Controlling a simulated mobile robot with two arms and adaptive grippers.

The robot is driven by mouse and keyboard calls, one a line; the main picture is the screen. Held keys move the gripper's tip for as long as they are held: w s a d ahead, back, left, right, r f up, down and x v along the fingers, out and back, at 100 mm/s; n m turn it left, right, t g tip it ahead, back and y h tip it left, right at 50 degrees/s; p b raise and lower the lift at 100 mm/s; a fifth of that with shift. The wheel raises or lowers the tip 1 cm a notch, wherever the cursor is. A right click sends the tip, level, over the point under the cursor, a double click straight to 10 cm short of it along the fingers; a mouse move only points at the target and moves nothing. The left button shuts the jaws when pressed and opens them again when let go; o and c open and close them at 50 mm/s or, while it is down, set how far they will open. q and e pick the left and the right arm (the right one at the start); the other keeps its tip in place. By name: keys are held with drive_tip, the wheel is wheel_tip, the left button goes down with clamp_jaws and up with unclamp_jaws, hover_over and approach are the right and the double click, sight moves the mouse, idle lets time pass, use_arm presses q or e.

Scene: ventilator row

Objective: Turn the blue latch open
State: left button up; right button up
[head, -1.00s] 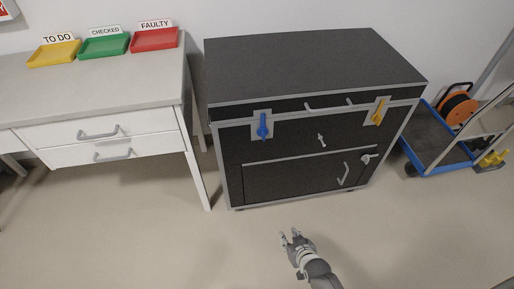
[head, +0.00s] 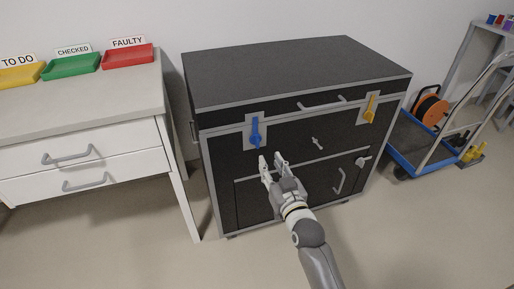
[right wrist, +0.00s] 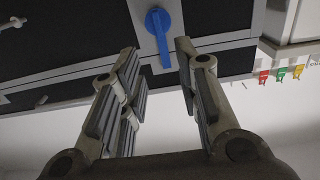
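The blue latch (head: 255,133) is on a light plate at the upper left of the black cabinet's front (head: 225,165). Its handle stands about vertical in the head view. In the right wrist view the blue latch (right wrist: 158,30) shows at the top, between the finger lines but beyond the tips. My right gripper (head: 272,161) is open and empty, in front of the cabinet, just below and right of the latch in the head view. It also shows in the right wrist view (right wrist: 155,62) with fingers spread. My left gripper is not in view.
A yellow latch (head: 370,107) is at the cabinet's upper right, with a small grey handle (head: 317,143) between. A white drawer table (head: 90,135) with coloured trays stands left. A blue trolley (head: 425,150) stands right. The floor in front is clear.

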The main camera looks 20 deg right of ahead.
sight(258, 141)
drive_tip(key=w+b, duration=0.2)
drive_tip(key=w, duration=0.6)
drive_tip(key=shift+w+a+f, duration=0.1)
drive_tip(key=shift+w+a, duration=0.05)
drive_tip(key=shift+w, duration=0.15)
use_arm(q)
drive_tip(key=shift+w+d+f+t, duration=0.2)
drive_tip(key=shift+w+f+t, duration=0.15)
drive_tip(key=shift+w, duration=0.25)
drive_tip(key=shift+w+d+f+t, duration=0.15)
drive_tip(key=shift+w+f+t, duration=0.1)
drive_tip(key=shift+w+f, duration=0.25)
use_arm(e)
drive_tip(key=shift+w, duration=0.85)
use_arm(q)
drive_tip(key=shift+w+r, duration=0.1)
use_arm(e)
drive_tip(key=shift+c, duration=0.4)
clamp_jaws()
